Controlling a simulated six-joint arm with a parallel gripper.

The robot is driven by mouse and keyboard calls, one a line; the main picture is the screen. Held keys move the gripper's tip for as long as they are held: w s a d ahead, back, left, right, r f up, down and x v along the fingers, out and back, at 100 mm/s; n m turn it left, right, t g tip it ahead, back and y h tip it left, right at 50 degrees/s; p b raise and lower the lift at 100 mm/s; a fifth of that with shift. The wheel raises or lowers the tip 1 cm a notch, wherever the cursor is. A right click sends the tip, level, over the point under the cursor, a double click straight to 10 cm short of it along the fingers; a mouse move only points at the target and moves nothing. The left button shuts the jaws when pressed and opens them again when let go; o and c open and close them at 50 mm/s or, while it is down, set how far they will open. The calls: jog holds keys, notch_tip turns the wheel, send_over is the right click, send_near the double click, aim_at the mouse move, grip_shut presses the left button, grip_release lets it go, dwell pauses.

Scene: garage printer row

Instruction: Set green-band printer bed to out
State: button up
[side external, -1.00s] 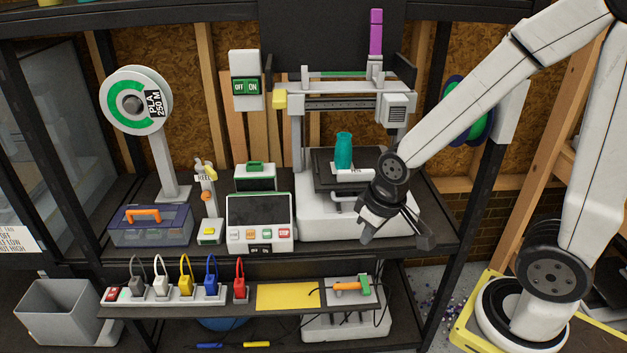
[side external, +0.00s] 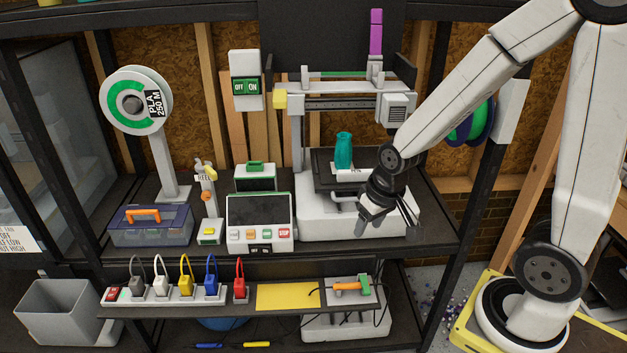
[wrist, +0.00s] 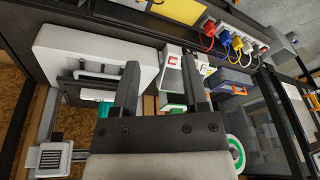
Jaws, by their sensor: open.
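The printer with a green strip (side external: 340,73) on its top bar stands at the back of the shelf. Its dark bed (side external: 325,163) sits over a white base (side external: 318,222) and carries a teal vase (side external: 344,152). A pale handle (side external: 344,198) sticks out at the front of the bed; it also shows in the wrist view (wrist: 92,72). My gripper (side external: 388,226) is open and empty, pointing down at the right front of the base, right of the handle and apart from it. In the wrist view my gripper's fingers (wrist: 160,66) are spread. My wrist hides the bed's right part.
A control panel (side external: 258,211) stands left of the printer, with a blue toolbox (side external: 150,226) and a filament spool (side external: 135,100) farther left. A power strip (side external: 180,296) with several coloured plugs lies on the lower front ledge. The shelf is narrow ahead of the printer.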

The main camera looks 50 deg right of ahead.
jog(key=w+d+f+m, duration=0.2)
jog(key=w+d+m, duration=0.2)
jog(key=d+m, duration=0.4)
jog(key=w+d+f+m+t+y, duration=0.1)
jog(key=w+d+f+m, duration=0.2)
jog(key=w+d+m, duration=0.2)
jog(key=w+d+f+m+t, duration=0.1)
jog(key=w+d+f+m, duration=0.2)
jog(key=d+m, duration=0.8)
jog(key=w+d, duration=0.1)
jog(key=d, duration=0.2)
jog(key=shift+w+f+y, duration=0.15)
jog(key=shift+w+y, duration=0.15)
jog(key=shift+y, duration=0.1)
jog(key=shift+a, duration=0.1)
jog(key=shift+x, duration=3.85)
jog(key=shift+c, duration=0.2)
grip_shut()
